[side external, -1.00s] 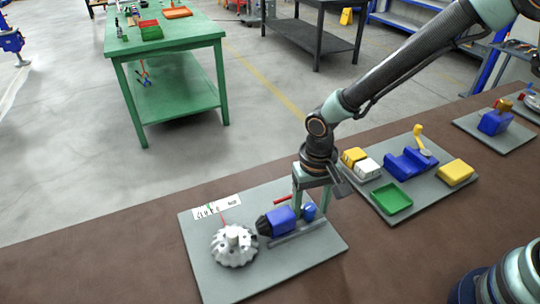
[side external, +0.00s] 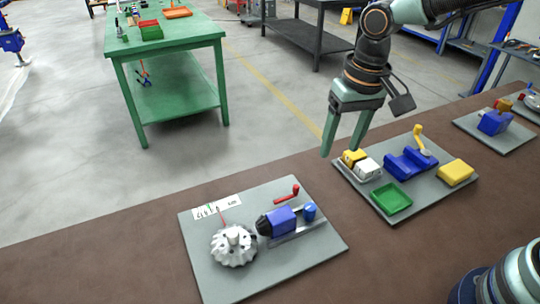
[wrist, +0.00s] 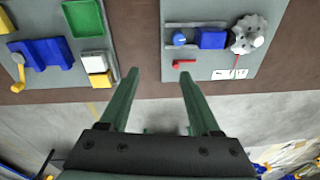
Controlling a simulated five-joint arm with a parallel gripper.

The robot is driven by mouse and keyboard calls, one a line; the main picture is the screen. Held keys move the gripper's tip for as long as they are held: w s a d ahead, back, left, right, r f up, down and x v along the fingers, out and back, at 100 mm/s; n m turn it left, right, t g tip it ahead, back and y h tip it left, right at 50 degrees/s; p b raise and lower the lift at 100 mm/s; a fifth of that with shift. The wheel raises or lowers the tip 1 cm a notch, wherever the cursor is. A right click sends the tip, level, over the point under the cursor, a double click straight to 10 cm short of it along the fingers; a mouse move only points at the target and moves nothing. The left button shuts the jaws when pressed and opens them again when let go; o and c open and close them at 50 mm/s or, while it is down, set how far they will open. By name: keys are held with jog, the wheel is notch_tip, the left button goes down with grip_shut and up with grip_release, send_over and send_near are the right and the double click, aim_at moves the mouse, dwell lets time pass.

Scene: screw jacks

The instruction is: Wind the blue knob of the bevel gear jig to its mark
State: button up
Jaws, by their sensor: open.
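The bevel gear jig stands on a grey plate (side external: 215,282) at the table's front left. It has a pale toothed gear (side external: 234,246), a blue block (side external: 278,220) with a dark bevel gear on its left, and the blue knob (side external: 309,211) at its right end. A red crank handle (side external: 287,195) lies behind the block. A white label strip (side external: 216,208) with a red pointer is at the back edge; its marks are too small to read. My gripper (side external: 342,150) is open and empty, raised behind and right of the jig. The wrist view also shows the knob (wrist: 180,39) beyond my open fingers (wrist: 158,73).
A second grey plate to the right holds a blue cradle (side external: 410,163) with a yellow crank, a green tray (side external: 391,197), a yellow block (side external: 455,172) and small yellow and white blocks (side external: 361,164). A third plate (side external: 495,138) lies farther right. The brown table (side external: 120,250) is bare left of the jig.

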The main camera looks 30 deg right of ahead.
jog(key=s+d+r+t, duration=0.2)
jog(key=s+d+r, duration=0.1)
jog(key=d, duration=0.4)
jog(key=s+d+r+n+t, duration=0.1)
jog(key=s+d+r+t, duration=0.1)
jog(key=d, duration=0.4)
jog(key=shift+s+d+r, duration=0.4)
jog(key=shift+s+r, duration=0.2)
jog(key=shift+r, duration=0.25)
